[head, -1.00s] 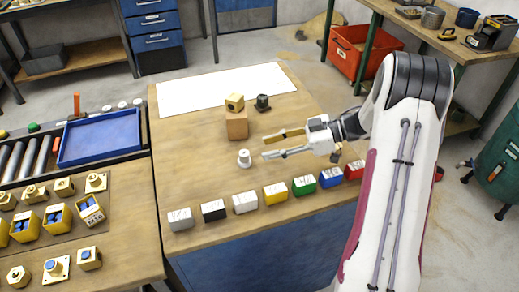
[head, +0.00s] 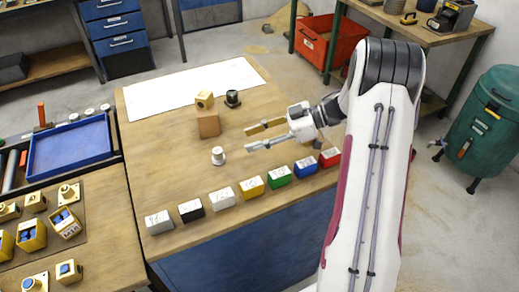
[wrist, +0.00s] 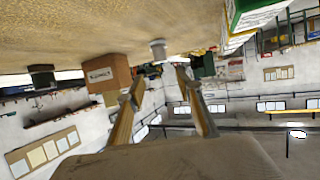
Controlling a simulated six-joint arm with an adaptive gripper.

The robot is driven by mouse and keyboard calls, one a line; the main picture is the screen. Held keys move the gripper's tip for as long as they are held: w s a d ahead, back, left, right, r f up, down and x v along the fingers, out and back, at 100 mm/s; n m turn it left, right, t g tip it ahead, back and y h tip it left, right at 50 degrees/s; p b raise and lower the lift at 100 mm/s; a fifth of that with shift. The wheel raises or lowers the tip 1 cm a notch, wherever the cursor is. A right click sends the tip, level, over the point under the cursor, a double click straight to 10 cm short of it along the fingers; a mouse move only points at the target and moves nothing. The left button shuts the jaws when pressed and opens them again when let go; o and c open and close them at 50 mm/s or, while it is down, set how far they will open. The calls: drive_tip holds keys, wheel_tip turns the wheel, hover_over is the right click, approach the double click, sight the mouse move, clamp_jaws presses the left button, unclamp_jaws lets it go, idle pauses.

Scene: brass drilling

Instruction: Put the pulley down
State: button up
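A small pale stepped piece, which looks like the pulley (head: 218,158), stands upright on the wooden table in the head view. It also shows in the wrist view (wrist: 158,50), beyond the fingertips and between them. My gripper (head: 250,138) is to its right and slightly farther back in the head view. In the wrist view my gripper (wrist: 160,78) has its two fingers spread with nothing between them. The gripper is open and apart from the pulley.
A brown block (head: 208,123) bears a yellow piece (head: 204,100), with a dark round piece (head: 232,98) behind. Several coloured labelled blocks, including a yellow one (head: 252,187), line the front edge. A white sheet (head: 185,89) covers the back. A blue tray (head: 68,150) lies left.

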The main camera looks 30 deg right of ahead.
drive_tip(key=w+r+m+t+h, duration=0.3)
drive_tip(key=w+r+t+h, duration=0.4)
drive_tip(key=w+r, duration=0.5)
drive_tip(key=s+d+r+m+t+h, duration=0.1)
drive_tip(key=s+d+r+m+h, duration=0.1)
drive_tip(key=s+r+m+h, duration=0.3)
drive_tip(key=s+d+r+h, duration=0.1)
drive_tip(key=s+r+h, duration=0.15)
drive_tip(key=r, duration=0.45)
drive_tip(key=s+a+f+m+g, duration=0.1)
drive_tip(key=s+a+f+g, duration=0.1)
drive_tip(key=s, duration=0.9)
drive_tip(key=s+a+f+m+g+y, duration=0.1)
drive_tip(key=s+a+f+m+g, duration=0.1)
drive_tip(key=s+a, duration=0.5)
drive_tip(key=s+a+f+m+g+y, duration=0.1)
drive_tip(key=s+a+f+m+g, duration=0.1)
drive_tip(key=s, duration=1.4)
wheel_tip(320, 180, down, 4)
drive_tip(key=shift+a+r+g, duration=0.15)
drive_tip(key=shift+a+g, duration=0.65)
drive_tip(key=shift+a, duration=0.35)
